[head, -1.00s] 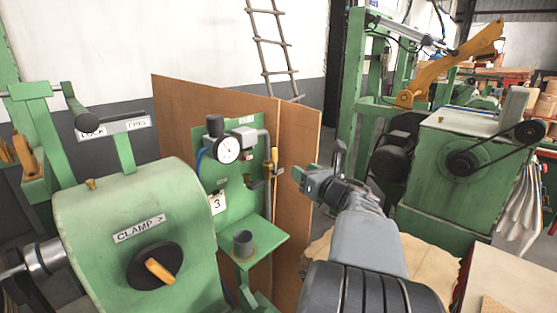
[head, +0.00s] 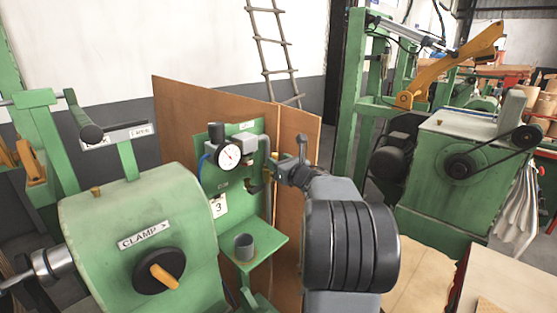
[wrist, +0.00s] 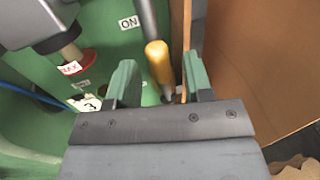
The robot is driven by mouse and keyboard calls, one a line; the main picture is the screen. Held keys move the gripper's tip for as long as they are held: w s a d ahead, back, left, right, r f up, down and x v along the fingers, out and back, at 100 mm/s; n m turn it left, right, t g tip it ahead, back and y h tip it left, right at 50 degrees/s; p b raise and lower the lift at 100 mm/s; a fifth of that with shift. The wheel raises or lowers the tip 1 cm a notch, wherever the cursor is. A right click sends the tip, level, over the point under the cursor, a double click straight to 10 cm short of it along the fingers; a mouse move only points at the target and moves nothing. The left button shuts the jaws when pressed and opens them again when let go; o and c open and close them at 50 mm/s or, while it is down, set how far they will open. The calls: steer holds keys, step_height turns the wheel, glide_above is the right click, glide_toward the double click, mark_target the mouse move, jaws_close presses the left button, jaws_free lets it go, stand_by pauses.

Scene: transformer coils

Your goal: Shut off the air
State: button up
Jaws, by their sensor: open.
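The air panel (head: 254,134) is a green plate with a round pressure gauge (head: 229,155) and pipework. A valve lever with a yellow grip (wrist: 158,62) shows in the wrist view, near a white ON label (wrist: 129,22). My gripper (wrist: 160,76) is open. Its two green fingers stand on either side of the yellow grip, with a gap visible on both sides; I cannot tell the depth. In the head view my gripper (head: 280,170) is at the panel's right edge and hides most of the lever.
A green machine with a CLAMP knob (head: 158,272) stands at the left. A small shelf with a grey cup (head: 244,246) juts out below the gauge. A brown board (head: 185,115) stands behind the panel. A red-collared knob (wrist: 72,60) is left of the lever in the wrist view.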

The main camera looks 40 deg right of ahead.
steer(key=shift+w, duration=0.25)
jaws_close()
stand_by(0.4)
